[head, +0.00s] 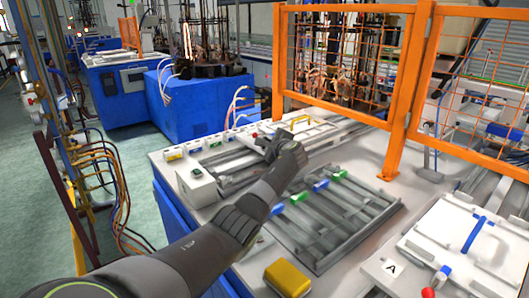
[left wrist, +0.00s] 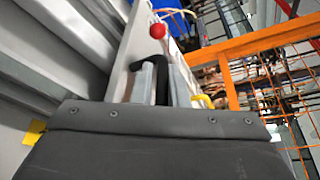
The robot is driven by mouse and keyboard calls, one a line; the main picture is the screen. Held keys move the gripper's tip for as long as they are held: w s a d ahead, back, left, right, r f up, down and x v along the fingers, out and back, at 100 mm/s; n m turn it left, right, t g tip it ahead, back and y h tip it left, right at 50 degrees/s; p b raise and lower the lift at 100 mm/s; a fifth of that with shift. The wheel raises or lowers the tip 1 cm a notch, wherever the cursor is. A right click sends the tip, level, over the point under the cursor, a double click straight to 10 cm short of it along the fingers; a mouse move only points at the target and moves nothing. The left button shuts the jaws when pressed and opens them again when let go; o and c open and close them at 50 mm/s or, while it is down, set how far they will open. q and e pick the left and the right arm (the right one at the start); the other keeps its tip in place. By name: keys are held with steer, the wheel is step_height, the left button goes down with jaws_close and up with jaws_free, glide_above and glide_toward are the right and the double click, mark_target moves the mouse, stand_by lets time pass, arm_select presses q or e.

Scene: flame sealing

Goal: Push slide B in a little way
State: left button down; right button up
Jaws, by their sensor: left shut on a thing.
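Slide B appears to be the pale slide with a yellow handle (head: 300,119) at the back of the bench; its letter is not visible. My left gripper (head: 269,147) is at its near end, beside a red knob (head: 255,135). The yellow handle (left wrist: 205,101) shows just right of the fingers. My right gripper is not in view.
An orange mesh guard (head: 395,95) stands behind the bench. A grey rail frame (head: 345,225) with green and blue clips lies in front of the slide. Slide A (head: 455,240), with a blue handle, is at the right. A yellow block (head: 288,279) sits at the front.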

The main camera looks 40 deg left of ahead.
arm_select(q)
steer(key=shift+r, duration=0.2)
steer(key=c, duration=1.5)
jaws_free()
steer(key=shift+f, duration=0.1)
steer(key=p+v, duration=1.6)
steer(key=v, duration=0.1)
steer(key=shift+s+d, duration=0.1)
steer(key=shift+d, duration=0.1)
